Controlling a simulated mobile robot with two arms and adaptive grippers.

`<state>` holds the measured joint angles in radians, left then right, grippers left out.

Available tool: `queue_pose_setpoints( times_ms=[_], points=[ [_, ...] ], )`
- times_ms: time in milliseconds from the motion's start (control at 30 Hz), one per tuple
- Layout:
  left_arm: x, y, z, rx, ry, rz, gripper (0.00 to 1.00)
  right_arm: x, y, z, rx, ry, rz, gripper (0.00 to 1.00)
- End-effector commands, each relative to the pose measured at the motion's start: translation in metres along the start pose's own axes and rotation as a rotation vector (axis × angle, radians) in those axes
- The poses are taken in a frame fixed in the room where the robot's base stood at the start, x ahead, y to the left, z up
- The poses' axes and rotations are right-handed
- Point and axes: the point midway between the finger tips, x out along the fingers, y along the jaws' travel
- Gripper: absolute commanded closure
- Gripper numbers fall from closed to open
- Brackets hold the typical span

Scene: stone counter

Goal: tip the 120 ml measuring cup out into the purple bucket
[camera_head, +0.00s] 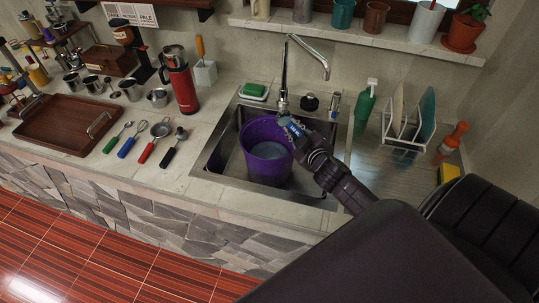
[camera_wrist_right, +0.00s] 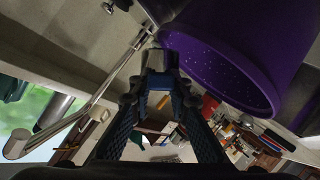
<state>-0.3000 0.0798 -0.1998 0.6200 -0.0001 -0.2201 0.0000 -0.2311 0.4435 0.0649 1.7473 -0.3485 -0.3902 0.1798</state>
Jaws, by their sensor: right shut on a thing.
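The purple bucket (camera_head: 250,135) stands upright in the sink, with a paler grey-blue patch showing inside it. My right gripper (camera_head: 301,134) is at the bucket's right rim, shut on the measuring cup. Only a small blue part of the cup (camera_head: 292,126) with pale lettering shows, at the bucket's upper right edge; the cup's bowl and its contents are hard to make out. In the right wrist view the bucket (camera_wrist_right: 215,65) fills the upper right, close beyond my fingers (camera_wrist_right: 158,82), its wall dotted with small specks. My left gripper is not in view.
The steel sink (camera_head: 215,160) surrounds the bucket, with a tap (camera_head: 284,75) behind it. A green soap bottle (camera_head: 366,100) and a dish rack (camera_head: 400,138) stand to the right. Several utensils, steel cups, a red flask (camera_head: 181,82) and a wooden tray (camera_head: 70,122) are at left.

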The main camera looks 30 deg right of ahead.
Motion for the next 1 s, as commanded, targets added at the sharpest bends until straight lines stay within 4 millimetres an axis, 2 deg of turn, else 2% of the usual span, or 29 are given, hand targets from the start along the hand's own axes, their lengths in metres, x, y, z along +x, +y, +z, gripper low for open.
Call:
queue_pose_setpoints(
  times_ms=[1000],
  points=[
    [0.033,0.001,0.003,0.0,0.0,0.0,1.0,0.002,-0.015,0.003,-0.126,0.002,0.053,1.0]
  ],
)
